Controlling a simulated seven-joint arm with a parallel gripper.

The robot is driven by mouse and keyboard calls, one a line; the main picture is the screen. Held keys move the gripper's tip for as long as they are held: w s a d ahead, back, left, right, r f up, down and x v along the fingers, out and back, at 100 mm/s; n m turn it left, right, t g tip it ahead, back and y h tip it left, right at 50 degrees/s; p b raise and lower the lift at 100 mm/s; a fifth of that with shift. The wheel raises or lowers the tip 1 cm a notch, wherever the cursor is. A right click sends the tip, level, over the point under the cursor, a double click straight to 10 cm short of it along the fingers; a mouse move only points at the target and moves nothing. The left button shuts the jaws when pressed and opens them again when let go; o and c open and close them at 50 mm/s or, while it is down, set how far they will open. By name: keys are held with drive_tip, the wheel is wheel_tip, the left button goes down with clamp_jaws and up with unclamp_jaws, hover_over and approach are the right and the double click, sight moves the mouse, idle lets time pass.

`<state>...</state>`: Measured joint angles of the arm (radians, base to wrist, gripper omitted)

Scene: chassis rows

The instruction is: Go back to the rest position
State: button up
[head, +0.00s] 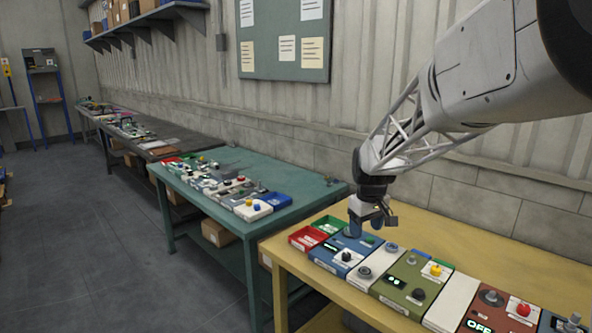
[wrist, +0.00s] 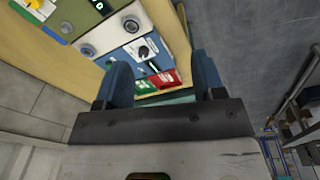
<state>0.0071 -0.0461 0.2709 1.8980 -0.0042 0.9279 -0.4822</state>
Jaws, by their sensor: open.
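My gripper (head: 367,226) is at the end of my arm, over the back left part of the yellow table (head: 447,236), close above the blue panel module (head: 345,249). In the wrist view my gripper (wrist: 165,80) has its two blue fingers spread apart with nothing held between them. The blue module, with a white plate and a black knob, shows between and beyond the fingers in the wrist view (wrist: 131,60). Whether a fingertip touches the panel, I cannot tell.
Red (head: 307,238) and green (head: 328,224) trays sit left of my gripper. Grey, olive (head: 411,284) and brown-red (head: 502,312) panels with knobs and buttons run rightward. A green table (head: 310,188) with more panels stands beyond. The wall with a notice board (head: 286,62) is behind.

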drive_tip(key=s+r+m+t, duration=0.1)
drive_tip(key=s+m, duration=0.4)
drive_tip(key=s, duration=3.3)
drive_tip(key=shift+s+r+m+t, duration=0.25)
drive_tip(key=shift+r+m+t, duration=0.05)
drive_tip(key=shift+r, duration=0.25)
